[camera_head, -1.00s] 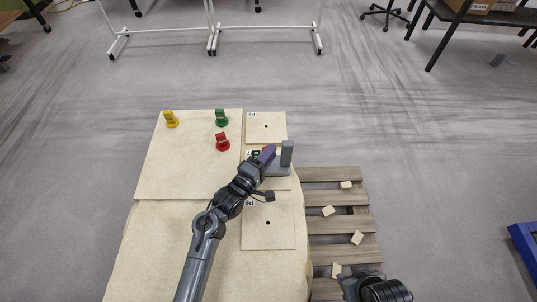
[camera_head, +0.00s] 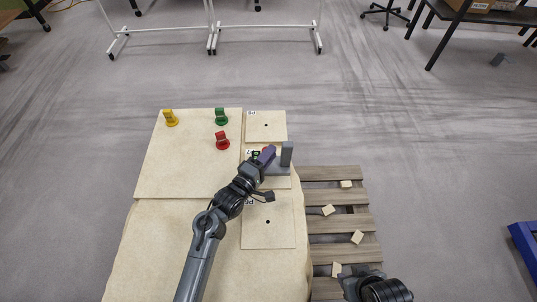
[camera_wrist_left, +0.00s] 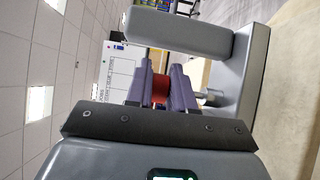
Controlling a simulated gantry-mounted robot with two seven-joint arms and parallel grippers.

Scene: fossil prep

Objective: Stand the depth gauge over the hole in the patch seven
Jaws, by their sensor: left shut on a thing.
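The depth gauge (camera_head: 287,154), a grey L-shaped body with a flat base and an upright post, is at patch seven (camera_head: 280,184), the middle patch. In the left wrist view its grey base (camera_wrist_left: 245,75) and post (camera_wrist_left: 180,35) lie just beyond my fingers. My left gripper (camera_head: 266,155) has purple fingers, shut on the gauge's red grip (camera_wrist_left: 160,88). A short silver rod (camera_wrist_left: 210,97) shows beside the fingers. The hole in patch seven is hidden by the gauge and gripper. I cannot tell whether the base touches the patch. Part of my right arm shows at bottom right; its fingertips are not visible.
A patch with a hole lies behind (camera_head: 266,126) and another in front (camera_head: 268,235). Yellow (camera_head: 171,118), green (camera_head: 221,117) and red (camera_head: 222,141) pieces stand on the board to the left. A slatted pallet (camera_head: 330,175) with several small blocks lies to the right.

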